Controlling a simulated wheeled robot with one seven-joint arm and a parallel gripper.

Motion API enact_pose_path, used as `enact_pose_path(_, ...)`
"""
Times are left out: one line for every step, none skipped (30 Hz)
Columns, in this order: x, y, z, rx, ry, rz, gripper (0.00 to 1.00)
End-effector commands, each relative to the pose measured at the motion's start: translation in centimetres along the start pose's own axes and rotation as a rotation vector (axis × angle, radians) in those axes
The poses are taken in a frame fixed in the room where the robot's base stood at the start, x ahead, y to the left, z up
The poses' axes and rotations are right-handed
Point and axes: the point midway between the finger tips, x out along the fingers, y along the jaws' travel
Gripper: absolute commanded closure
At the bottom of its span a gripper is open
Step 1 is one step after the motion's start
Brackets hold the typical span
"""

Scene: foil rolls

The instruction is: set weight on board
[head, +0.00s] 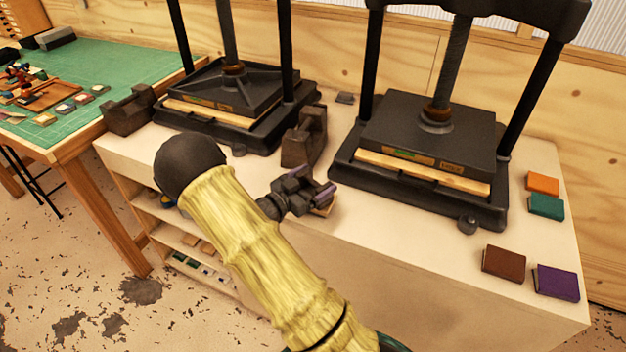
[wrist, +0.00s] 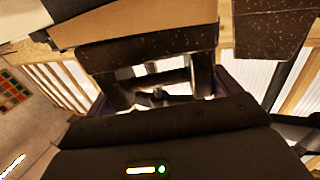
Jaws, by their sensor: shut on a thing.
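A dark iron weight (head: 304,140) with a raised handle shows between the two presses, directly beyond my gripper (head: 312,182). My gripper is shut on the weight; its fingers partly cover the grip, and I cannot tell if the weight touches the bench. In the wrist view, a speckled dark part of the weight (wrist: 150,55) lies close in front of the gripper body. A second dark weight (head: 128,112) stands at the bench's left end. Pale boards show under the plates of the left press (head: 210,112) and the right press (head: 410,168). A small tan edge (head: 322,211) shows below my gripper.
Tall black posts rise from both presses. Orange (head: 543,183), green (head: 546,206), brown (head: 503,263) and purple (head: 556,282) blocks lie at the bench's right end. A green-topped table (head: 85,75) stands at left. The bench front (head: 420,245) is mostly clear.

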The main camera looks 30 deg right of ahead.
Motion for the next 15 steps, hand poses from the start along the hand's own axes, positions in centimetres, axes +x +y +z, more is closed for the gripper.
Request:
enact_pose_path(0.06,-0.01,-0.02,0.002,0.005,0.001,0.77)
enact_pose_path(0.06,-0.01,0.04,0.002,0.005,0.001,0.77)
enact_pose_path(0.0,-0.01,0.18,0.0,0.0,0.0,0.03)
enact_pose_path(0.0,-0.01,0.17,0.0,0.0,0.0,0.0)
enact_pose_path(0.0,0.0,0.17,0.0,0.0,0.0,0.0)
enact_pose_path(0.0,-0.01,0.17,0.0,0.0,0.0,0.0)
enact_pose_path(0.0,0.0,0.17,0.0,0.0,0.0,0.0)
enact_pose_path(0.0,-0.01,0.17,0.0,0.0,0.0,0.0)
enact_pose_path(-0.01,-0.01,0.16,0.0,0.0,0.0,0.0)
enact_pose_path(0.0,-0.01,0.14,0.0,0.0,0.0,0.0)
enact_pose_path(0.0,-0.01,0.08,0.0,0.0,0.0,0.0)
enact_pose_path(-0.01,-0.01,-0.05,0.0,0.0,0.0,0.0)
enact_pose_path(-0.01,-0.01,-0.2,0.0,0.0,0.0,0.0)
enact_pose_path(-0.11,-0.02,-0.23,0.0,0.0,-0.001,0.0)
enact_pose_path(-0.52,-0.07,-0.03,0.0,-0.001,-0.003,0.0)
